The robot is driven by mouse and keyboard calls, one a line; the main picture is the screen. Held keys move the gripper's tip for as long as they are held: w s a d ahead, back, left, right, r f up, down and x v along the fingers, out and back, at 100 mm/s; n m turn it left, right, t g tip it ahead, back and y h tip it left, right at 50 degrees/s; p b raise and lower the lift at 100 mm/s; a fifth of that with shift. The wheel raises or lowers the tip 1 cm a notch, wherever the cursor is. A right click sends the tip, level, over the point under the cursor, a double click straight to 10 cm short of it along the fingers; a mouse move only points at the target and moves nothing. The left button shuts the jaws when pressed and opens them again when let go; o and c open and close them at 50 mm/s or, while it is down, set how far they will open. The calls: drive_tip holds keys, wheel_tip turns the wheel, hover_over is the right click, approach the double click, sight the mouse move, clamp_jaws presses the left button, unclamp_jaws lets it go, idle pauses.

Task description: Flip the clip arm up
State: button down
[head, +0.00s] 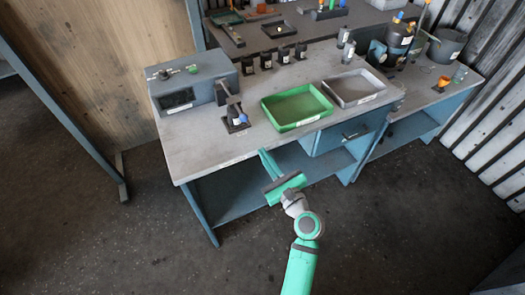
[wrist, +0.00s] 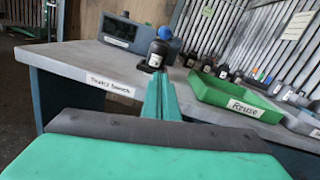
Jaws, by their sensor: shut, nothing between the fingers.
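A small dark device with a blue knob (head: 236,118) stands on the front left part of the bench, and I take it for the one with the clip arm. A dark upright piece rises at its back left. In the wrist view this device (wrist: 158,50) is just beyond my fingertips, and its lower part is partly hidden by them. I cannot tell the clip arm's exact position. My gripper (head: 264,153) is at the bench's front edge, to the right of and nearer than the device, apart from it. Its green fingers (wrist: 161,88) are together with nothing between them.
The grey bench (head: 190,145) holds a control box (head: 190,80) at left, a green tray (head: 295,107) right of the device and a grey tray (head: 353,88) beyond. Several small dark bottles (head: 267,61) stand behind. Bare bench top surrounds the device.

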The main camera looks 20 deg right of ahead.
drive_tip(key=w, duration=0.8)
drive_tip(key=shift+a+r, duration=0.2)
drive_tip(key=shift+a, duration=0.15)
drive_tip(key=shift+w+a+r, duration=0.1)
drive_tip(key=shift+a+r, duration=0.05)
drive_tip(key=shift+r, duration=0.4)
drive_tip(key=shift+w+a+r, duration=0.1)
drive_tip(key=shift+r, duration=0.45)
drive_tip(key=shift+w+a+r, duration=0.15)
drive_tip(key=shift+r, duration=0.65)
